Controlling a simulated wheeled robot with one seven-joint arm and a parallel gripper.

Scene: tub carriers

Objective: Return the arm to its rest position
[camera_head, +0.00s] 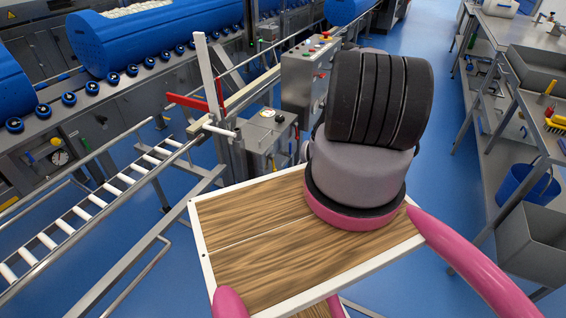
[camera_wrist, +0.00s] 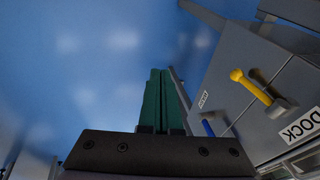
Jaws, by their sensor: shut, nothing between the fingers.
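My gripper (camera_wrist: 161,72) shows in the wrist view as two green fingers rising from a dark bracket. The fingers lie together with nothing between them. My gripper is not visible in the head view. In the wrist view it is beside a grey cabinet (camera_wrist: 240,80) on the right, with blue floor filling the left. The cabinet carries a yellow-handled lever (camera_wrist: 250,86), a blue handle (camera_wrist: 208,127) and a label reading DOCK (camera_wrist: 302,125). I cannot tell whether the fingers touch the cabinet.
In the head view, a roller conveyor (camera_head: 75,222) runs along the left. Blue tubs (camera_head: 150,38) lie on a long machine behind. A control cabinet (camera_head: 308,75) stands at the centre back. Steel benches (camera_head: 510,60) and a grey sink (camera_head: 535,240) line the right. Open blue floor (camera_head: 440,50) lies between.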

